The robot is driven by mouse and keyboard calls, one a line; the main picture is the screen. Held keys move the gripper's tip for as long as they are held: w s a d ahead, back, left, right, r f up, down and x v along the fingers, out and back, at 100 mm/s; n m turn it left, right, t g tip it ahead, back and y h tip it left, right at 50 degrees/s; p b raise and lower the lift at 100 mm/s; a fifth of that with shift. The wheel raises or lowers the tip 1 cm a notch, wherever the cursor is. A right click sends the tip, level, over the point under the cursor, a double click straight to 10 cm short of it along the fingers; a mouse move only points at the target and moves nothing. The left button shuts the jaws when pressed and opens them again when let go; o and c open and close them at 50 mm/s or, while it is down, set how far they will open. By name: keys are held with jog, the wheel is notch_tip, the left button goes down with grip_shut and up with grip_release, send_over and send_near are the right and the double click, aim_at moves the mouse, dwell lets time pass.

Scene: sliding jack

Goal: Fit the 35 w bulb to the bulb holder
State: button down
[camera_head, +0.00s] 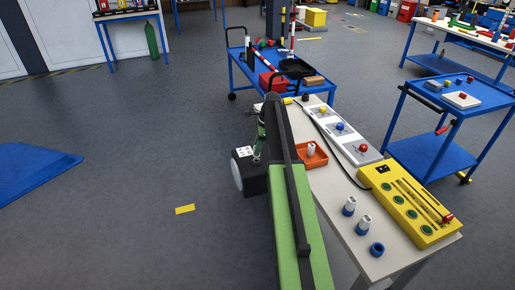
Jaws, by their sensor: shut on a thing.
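My green and black arm (291,205) rises from the bottom edge along the left side of the bench. My gripper cannot be made out; the arm seems to hide it. Two white parts (349,204) (365,220) stand upright in blue round holders at the near end of the bench. A third blue holder (376,250) beside them is empty. Another white upright part (311,149) stands in an orange tray (322,159). Markings are too small to tell which is the 35 W bulb, and I cannot tell which fixture is the bulb holder.
A yellow panel (436,236) with green discs lies on the bench's right side. A pale panel (347,144) with yellow, blue and red knobs lies behind it. Blue trolleys (285,86) (432,155) stand behind and right. The floor (130,215) at left is largely clear.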

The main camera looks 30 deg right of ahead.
jog(key=shift+d+b+x, duration=0.25)
jog(key=shift+b+x, duration=1)
jog(key=shift+b, duration=0.05)
dwell(0.4)
jog(key=c, duration=1)
grip_release()
jog(key=shift+s, duration=0.15)
jog(key=shift+c, duration=0.2)
jog(key=p+v, duration=1.7)
jog(key=shift+r, duration=0.15)
jog(key=shift+d, duration=0.1)
